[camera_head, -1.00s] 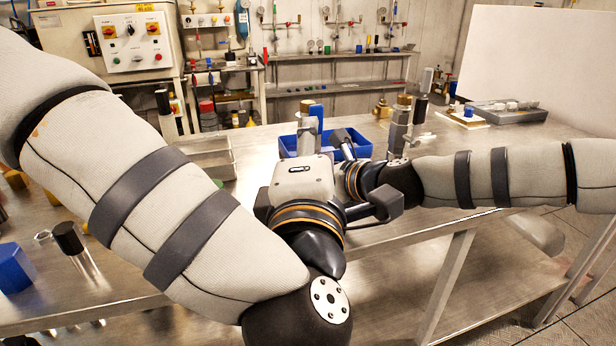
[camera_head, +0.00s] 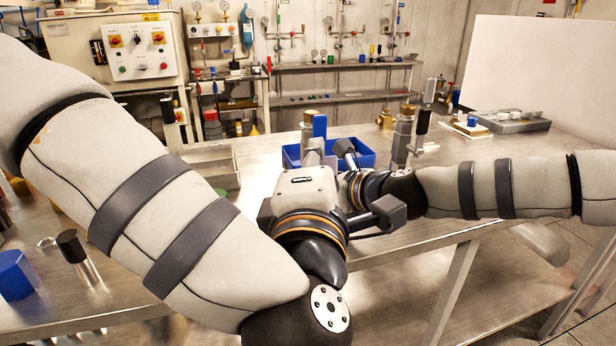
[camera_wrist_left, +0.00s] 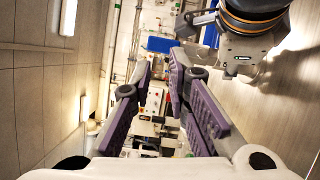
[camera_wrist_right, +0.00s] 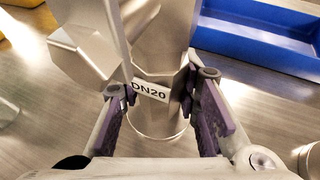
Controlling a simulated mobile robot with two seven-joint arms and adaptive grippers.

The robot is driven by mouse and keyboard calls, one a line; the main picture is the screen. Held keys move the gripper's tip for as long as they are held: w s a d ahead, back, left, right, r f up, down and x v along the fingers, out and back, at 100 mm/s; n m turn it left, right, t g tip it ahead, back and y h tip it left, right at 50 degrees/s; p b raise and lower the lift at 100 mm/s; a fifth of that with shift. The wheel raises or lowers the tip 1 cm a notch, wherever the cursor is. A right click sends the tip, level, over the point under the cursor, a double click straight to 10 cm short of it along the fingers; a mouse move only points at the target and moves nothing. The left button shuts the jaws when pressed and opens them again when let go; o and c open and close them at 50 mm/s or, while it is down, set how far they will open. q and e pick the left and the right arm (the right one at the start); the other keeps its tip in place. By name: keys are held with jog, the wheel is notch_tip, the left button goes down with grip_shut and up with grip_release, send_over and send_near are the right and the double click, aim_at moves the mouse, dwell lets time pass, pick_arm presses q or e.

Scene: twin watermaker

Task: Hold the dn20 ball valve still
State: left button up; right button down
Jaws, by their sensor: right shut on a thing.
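The DN20 ball valve (camera_wrist_right: 160,112) is a silver metal body with a white DN20 label, upright in the right wrist view. My right gripper (camera_wrist_right: 157,92) is shut on it, one purple-padded finger on each side. In the head view a silver part with a brass top (camera_head: 309,117) and a blue piece (camera_head: 320,126) stands behind my left wrist; it seems to be the same valve. My left gripper is open and empty in the left wrist view (camera_wrist_left: 161,66); its fingers are mostly hidden behind its wrist in the head view.
A blue tray (camera_head: 364,155) lies just behind the grippers. Another silver fitting with a black handle (camera_head: 402,135) stands to its right. A grey tray (camera_head: 507,122) is at the back right. A blue block (camera_head: 16,275) lies at front left. My two wrists are close together.

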pick_arm(q)
jog(key=f+g, duration=0.1)
jog(key=n+g+h, duration=0.1)
jog(key=f+g+h, duration=0.1)
jog(key=shift+w+d+f+n, duration=0.2)
jog(key=shift+d+f+n, duration=0.05)
jog(key=shift+f+n, duration=0.15)
grip_shut()
jog(key=w+a+r+n+g+h, duration=0.2)
jog(key=w+a+n+g+h, duration=0.15)
jog(key=w+g+h, duration=0.4)
jog(key=s+a+r+m+g+h, duration=0.1)
jog(key=a+r+m+g+h, duration=0.2)
jog(key=a, duration=1.1)
jog(key=shift+r+g, duration=0.35)
jog(key=shift+r, duration=0.2)
jog(key=r+x, duration=0.1)
jog(key=x, duration=1.2)
jog(key=shift+d, duration=0.55)
